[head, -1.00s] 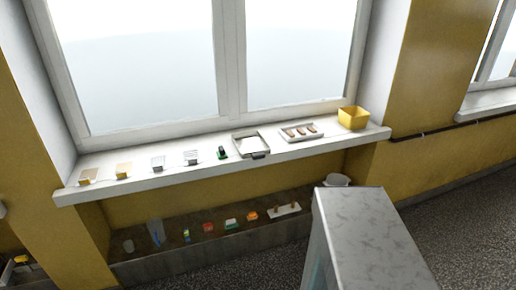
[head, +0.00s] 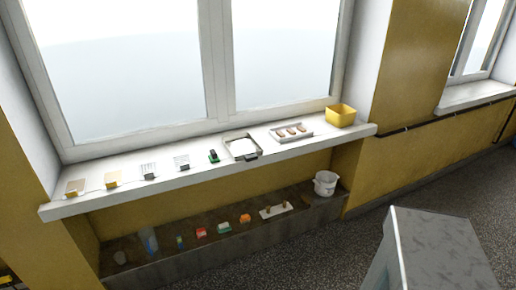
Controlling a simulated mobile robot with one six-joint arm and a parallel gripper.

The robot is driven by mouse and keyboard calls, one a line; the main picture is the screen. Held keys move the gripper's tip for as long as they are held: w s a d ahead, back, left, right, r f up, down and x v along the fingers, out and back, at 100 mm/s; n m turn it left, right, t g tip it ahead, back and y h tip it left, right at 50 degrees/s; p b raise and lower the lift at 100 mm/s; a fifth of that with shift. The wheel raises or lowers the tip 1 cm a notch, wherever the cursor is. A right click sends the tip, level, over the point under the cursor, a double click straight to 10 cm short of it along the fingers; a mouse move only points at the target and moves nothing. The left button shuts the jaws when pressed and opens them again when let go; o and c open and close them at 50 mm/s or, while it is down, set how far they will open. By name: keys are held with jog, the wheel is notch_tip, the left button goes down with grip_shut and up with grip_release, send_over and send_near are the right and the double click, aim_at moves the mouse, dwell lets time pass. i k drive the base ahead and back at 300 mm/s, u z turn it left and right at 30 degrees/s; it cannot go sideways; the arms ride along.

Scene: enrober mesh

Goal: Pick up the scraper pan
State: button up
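A shallow metal pan (head: 242,147) with a pale inside and a dark piece at its front edge sits on the white windowsill (head: 205,171), right of its middle. It looks like the scraper pan, though it is small in the head view and I cannot be sure. It lies flat, with nothing on top of it that I can make out. My gripper is not in view.
Left of the pan are a small green-and-black item (head: 214,157) and several small cards or racks. Right are a white tray (head: 291,134) with brown pieces and a yellow box (head: 340,115). A lower ledge holds a white bucket (head: 325,184). A grey block (head: 430,250) stands lower right.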

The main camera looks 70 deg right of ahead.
aim_at(241, 146)
jog(key=z, duration=0.35)
jog(key=i, duration=0.95)
jog(key=z, duration=0.25)
jog(key=k, duration=0.6)
jog(key=u, duration=0.05)
